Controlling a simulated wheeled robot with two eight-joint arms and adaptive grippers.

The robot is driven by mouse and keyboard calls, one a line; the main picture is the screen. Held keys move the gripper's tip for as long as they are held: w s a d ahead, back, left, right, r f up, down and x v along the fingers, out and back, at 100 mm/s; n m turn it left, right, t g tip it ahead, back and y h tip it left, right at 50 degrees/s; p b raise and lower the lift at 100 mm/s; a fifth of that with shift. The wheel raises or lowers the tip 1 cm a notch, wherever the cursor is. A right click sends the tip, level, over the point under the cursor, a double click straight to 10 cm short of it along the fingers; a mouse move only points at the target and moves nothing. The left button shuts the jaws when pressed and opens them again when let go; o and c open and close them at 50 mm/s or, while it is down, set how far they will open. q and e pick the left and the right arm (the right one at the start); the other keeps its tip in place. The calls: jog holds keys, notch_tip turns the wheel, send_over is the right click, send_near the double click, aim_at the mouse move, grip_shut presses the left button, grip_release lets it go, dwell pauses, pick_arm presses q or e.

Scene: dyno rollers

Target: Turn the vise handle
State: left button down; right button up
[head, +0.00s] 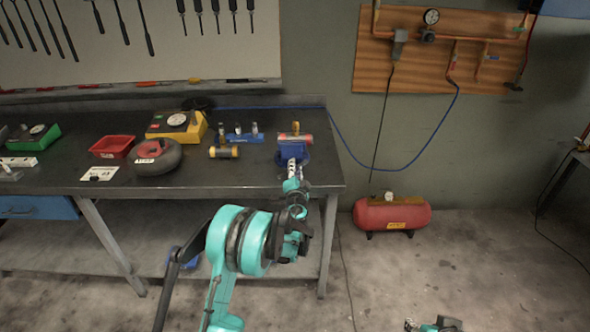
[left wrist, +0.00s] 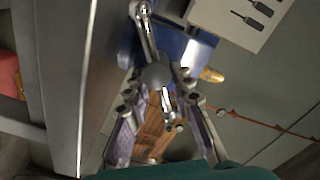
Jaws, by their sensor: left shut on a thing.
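The blue vise (head: 291,156) sits at the right end of the dark workbench. In the left wrist view the blue vise body (left wrist: 170,45) is close ahead. Its metal handle (left wrist: 147,30) is a silvery bar with a rounded hub, running down between my fingers. My left gripper (head: 293,174) reaches the front of the vise from below. In the wrist view the left gripper (left wrist: 157,78) has a finger on each side of the handle and is shut on it. My right gripper (head: 430,326) shows only partly at the bottom edge, low and away from the bench; its fingers are unclear.
The workbench (head: 240,185) holds a red tray (head: 113,147), a round dark reel (head: 157,157), a yellow box (head: 177,125) and small pipe parts (head: 224,152) left of the vise. A red compressor (head: 392,214) stands on the floor to the right. Open floor lies in front.

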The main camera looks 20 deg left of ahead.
pick_arm(q)
jog(key=shift+d+f+m+b, duration=0.15)
jog(key=shift+m+b, duration=0.15)
jog(key=shift+m, duration=0.85)
jog(key=shift+a+f+m+b, duration=0.15)
jog(key=shift+m+b, duration=0.1)
jog(key=shift+m, duration=0.9)
jog(key=shift+d, duration=0.1)
jog(key=c, duration=1.3)
grip_release()
jog(key=v, duration=1.2)
